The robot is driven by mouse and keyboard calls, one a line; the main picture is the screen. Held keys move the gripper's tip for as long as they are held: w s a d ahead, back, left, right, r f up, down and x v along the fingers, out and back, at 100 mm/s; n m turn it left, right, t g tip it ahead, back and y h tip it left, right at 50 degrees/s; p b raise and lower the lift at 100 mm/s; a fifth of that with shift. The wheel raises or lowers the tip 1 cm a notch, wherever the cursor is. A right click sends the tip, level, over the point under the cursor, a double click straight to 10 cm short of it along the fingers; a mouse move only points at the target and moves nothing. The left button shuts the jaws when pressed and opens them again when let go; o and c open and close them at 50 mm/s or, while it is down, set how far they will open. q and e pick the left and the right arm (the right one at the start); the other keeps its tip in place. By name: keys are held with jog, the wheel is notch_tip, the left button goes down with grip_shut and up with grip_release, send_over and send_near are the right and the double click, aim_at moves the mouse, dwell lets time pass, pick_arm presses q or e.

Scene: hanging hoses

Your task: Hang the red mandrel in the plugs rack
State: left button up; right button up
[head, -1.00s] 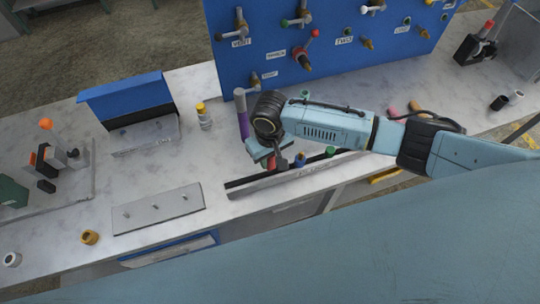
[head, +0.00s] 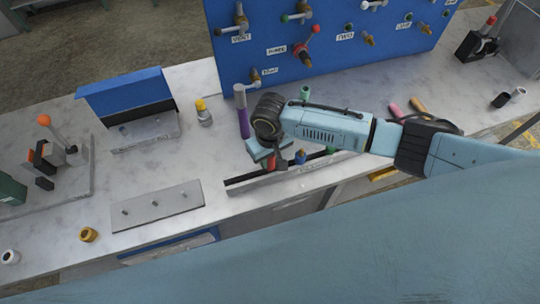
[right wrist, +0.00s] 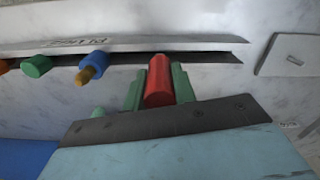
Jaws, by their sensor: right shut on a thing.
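The red mandrel (right wrist: 158,82) is between the green fingers of my right gripper (right wrist: 157,88), which is shut on it. In the right wrist view its far end reaches the slotted edge of the plugs rack (right wrist: 200,43); I cannot tell whether it is seated. In the head view my right gripper (head: 271,163) is low over the left part of the rack (head: 246,184), and only a little red of the mandrel shows. A blue plug (right wrist: 93,62) and a green plug (right wrist: 37,66) hang along the same rack. My left gripper is not in view.
A purple cylinder (head: 242,115) stands just behind my right gripper. A blue pegboard (head: 330,45) with fittings rises at the back. A grey plate with pegs (head: 157,207) lies to the left of the rack. Open bench lies between the plate and the blue box (head: 125,90).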

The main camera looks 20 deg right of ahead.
jog(key=shift+f+b, duration=0.5)
jog(key=shift+f, duration=0.55)
jog(key=o, duration=1.1)
notch_tip(320, 180, up, 13)
jog(key=shift+r+p, duration=0.15)
jog(key=shift+p, duration=0.2)
